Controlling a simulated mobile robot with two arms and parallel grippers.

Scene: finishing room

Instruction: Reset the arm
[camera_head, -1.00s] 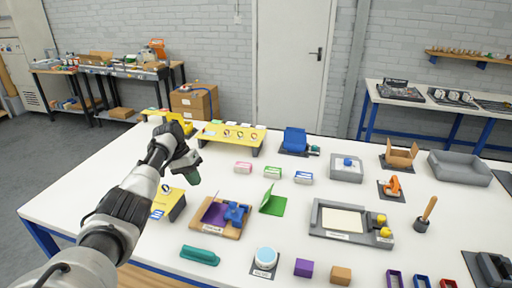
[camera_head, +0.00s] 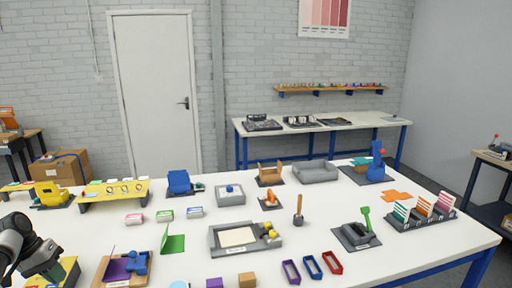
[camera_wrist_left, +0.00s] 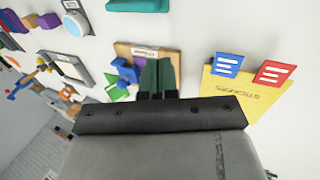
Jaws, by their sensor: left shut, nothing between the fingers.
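My left arm comes in at the lower left corner of the head view, and its gripper (camera_head: 62,272) hangs over the front left of the white table (camera_head: 330,208). In the left wrist view the green fingers of my left gripper (camera_wrist_left: 157,78) are together with nothing between them. Below and beyond them lie the wooden tray with purple and blue parts (camera_wrist_left: 128,68) and the yellow stickers stand (camera_wrist_left: 240,97), both apart from the fingers as far as I can tell. My right gripper is not in view.
The table holds many items: a grey tray with a cream panel (camera_head: 238,237), a green folded card (camera_head: 173,242), a wooden-handled tool (camera_head: 299,211), a blue press (camera_head: 375,162) and a card rack (camera_head: 422,214). Bare tabletop shows between them. A door (camera_head: 157,92) stands behind.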

